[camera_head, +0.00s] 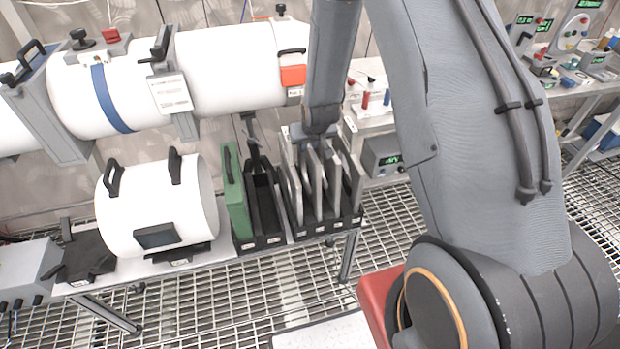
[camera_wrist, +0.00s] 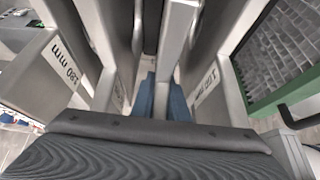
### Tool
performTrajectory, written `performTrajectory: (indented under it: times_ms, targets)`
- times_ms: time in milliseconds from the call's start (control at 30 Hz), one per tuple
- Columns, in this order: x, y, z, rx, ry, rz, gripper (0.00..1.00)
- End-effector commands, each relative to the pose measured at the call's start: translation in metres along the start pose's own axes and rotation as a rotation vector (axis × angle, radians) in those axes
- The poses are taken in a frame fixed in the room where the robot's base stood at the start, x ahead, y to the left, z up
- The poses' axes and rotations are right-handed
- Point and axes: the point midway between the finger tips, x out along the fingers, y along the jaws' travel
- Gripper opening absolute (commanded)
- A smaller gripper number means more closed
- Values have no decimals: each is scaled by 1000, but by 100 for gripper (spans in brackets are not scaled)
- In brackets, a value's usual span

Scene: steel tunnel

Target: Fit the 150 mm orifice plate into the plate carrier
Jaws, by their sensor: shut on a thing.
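A black rack (camera_head: 273,240) on the low bench holds several grey upright plates. My gripper (camera_head: 318,140) is down at the top of these plates. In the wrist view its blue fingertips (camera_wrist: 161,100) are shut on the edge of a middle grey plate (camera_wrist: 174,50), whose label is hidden. The plate on its left (camera_wrist: 40,75) reads 180 mm; the one on its right (camera_wrist: 208,88) seems to read 120 mm. The held plate stands upright between them. Grey housings sit on the white pipe, one at the left (camera_head: 62,125) and one mid-pipe (camera_head: 180,112); I cannot tell which is the plate carrier.
A green framed screen (camera_head: 235,190) stands at the rack's left, close beside the plates. A white cylinder with black handles (camera_head: 150,205) lies further left on the bench. The white pipe (camera_head: 235,70) runs behind. An instrument bench (camera_head: 590,85) is at the right.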

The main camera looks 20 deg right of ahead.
Motion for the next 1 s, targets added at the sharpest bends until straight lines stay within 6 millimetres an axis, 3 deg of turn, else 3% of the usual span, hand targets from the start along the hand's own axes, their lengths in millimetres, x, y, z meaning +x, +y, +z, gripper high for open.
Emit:
performTrajectory:
  times_ms: [1000]
  targets:
    - [0,1,6,1,-13,1,0]
